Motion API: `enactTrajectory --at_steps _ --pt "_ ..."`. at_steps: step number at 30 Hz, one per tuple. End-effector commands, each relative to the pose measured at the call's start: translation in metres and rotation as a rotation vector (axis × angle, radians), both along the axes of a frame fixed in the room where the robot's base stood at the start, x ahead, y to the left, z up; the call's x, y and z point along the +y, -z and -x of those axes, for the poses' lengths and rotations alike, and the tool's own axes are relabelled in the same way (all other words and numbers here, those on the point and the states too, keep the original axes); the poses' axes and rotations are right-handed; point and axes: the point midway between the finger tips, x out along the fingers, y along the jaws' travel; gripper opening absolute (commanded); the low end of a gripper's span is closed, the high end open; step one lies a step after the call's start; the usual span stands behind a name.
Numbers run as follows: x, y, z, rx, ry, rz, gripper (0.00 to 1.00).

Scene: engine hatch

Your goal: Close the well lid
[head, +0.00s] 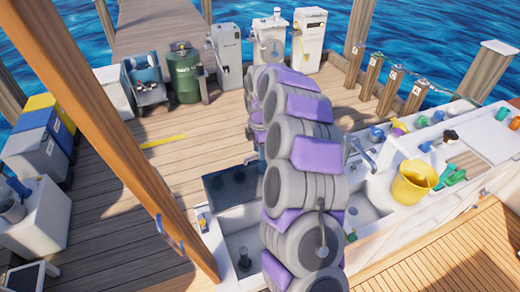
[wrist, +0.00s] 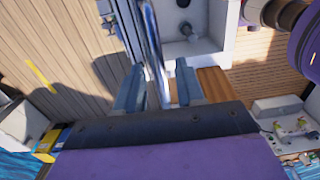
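The well lid (head: 230,183) is a dark panel standing raised at the far edge of an open white well (head: 243,245) in the head view. In the wrist view the lid (wrist: 152,40) shows nearly edge-on as a narrow bluish strip, with the white well (wrist: 190,42) to its right. My gripper (wrist: 159,70) is open, its two blue-grey fingers apart on either side of the strip's lower end. I cannot tell whether either finger touches the lid. In the head view my arm hides most of my gripper and part of the well.
A wooden post (head: 120,140) slants past the left of the well. A white counter with a yellow bucket (head: 413,182) and several small items lies right of my arm. Machines and a green tank (head: 184,75) stand behind.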

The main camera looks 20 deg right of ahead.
Motion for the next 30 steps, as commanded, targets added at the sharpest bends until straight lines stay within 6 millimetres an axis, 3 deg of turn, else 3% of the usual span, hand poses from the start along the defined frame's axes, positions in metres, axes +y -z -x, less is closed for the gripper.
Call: enactTrajectory --at_steps 11,23,30 --pt "-0.0002 0.0050 -0.0002 -0.002 0.001 0.000 0.38" --pt "-0.0002 0.0048 -0.0004 -0.002 0.001 0.000 0.01" --pt "-0.0002 0.0048 -0.0004 -0.002 0.001 0.000 0.00"
